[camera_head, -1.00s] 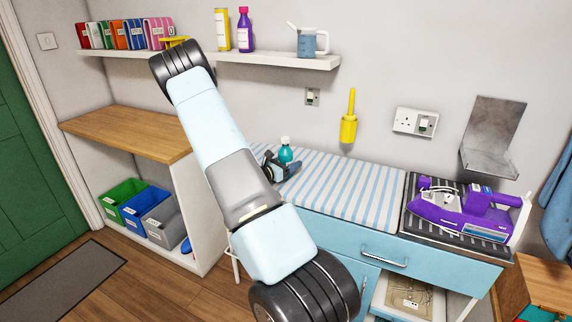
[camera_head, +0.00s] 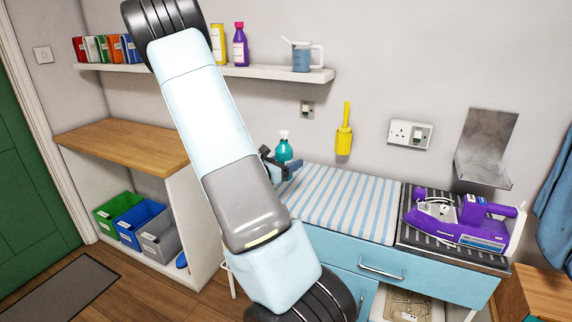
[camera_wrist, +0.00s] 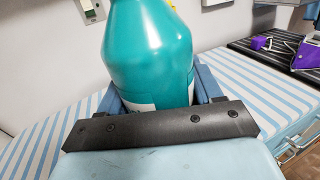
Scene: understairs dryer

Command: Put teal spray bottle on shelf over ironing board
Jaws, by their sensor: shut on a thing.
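The teal spray bottle (camera_head: 284,149), with a white top, is upright at the left end of the striped ironing board (camera_head: 345,205). My gripper (camera_head: 280,165) is shut around its body, and my arm hides part of this area. In the wrist view the teal bottle (camera_wrist: 148,55) fills the middle between the blue fingers of my gripper (camera_wrist: 160,92). Whether its base touches the board is hidden. The white wall shelf (camera_head: 270,73) runs above and behind the board. It holds a yellow bottle (camera_head: 218,45), a purple bottle (camera_head: 241,48) and a blue measuring jug (camera_head: 302,58).
A purple iron (camera_head: 460,222) rests on the dark grate at the right. A yellow brush (camera_head: 344,135) and a metal bracket (camera_head: 485,150) are on the wall. Several binders (camera_head: 105,48) fill the shelf's left end. The shelf is bare between purple bottle and jug.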

